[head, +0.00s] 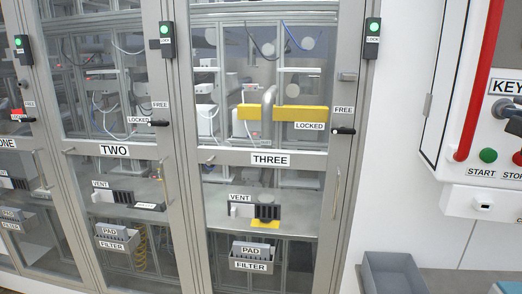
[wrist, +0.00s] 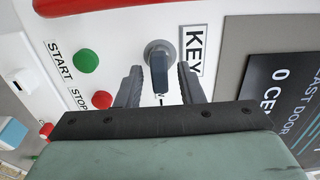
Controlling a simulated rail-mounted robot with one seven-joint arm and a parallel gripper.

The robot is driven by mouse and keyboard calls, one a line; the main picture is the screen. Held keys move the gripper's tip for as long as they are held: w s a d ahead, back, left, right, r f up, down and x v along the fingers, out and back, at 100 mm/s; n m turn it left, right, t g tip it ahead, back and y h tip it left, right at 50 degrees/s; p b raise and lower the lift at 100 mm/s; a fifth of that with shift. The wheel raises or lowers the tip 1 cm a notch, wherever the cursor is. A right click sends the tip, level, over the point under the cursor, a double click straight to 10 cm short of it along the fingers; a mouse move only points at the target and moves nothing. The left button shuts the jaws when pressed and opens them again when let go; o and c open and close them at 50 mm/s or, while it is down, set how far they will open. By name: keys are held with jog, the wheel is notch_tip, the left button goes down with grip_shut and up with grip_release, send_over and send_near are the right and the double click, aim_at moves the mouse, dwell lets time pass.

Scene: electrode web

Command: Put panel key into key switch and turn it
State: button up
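In the wrist view, a dark key-like grip (wrist: 158,72) stands in the round grey key switch (wrist: 152,48) beside the KEY label. I take the grip to be the panel key; how deep it sits cannot be told. My gripper (wrist: 159,78) is open, one finger on each side of the grip, with a visible gap on both sides.
The white panel carries a green START button (wrist: 86,61), a red STOP button (wrist: 102,99), a red bar (head: 482,80) and a dark screen (wrist: 280,80). A grey bin (head: 392,272) stands below. Glazed cabinet doors, labelled TWO and THREE (head: 270,160), fill the left.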

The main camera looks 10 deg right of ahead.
grip_shut()
jog(key=shift+w+r, duration=0.1)
dwell(0.9)
jog(key=shift+r+m+p, duration=0.15)
jog(key=shift+m+p, duration=0.15)
jog(key=shift+m, duration=0.7)
jog(key=shift+m+p, duration=0.9)
jog(key=shift+m, duration=1.1)
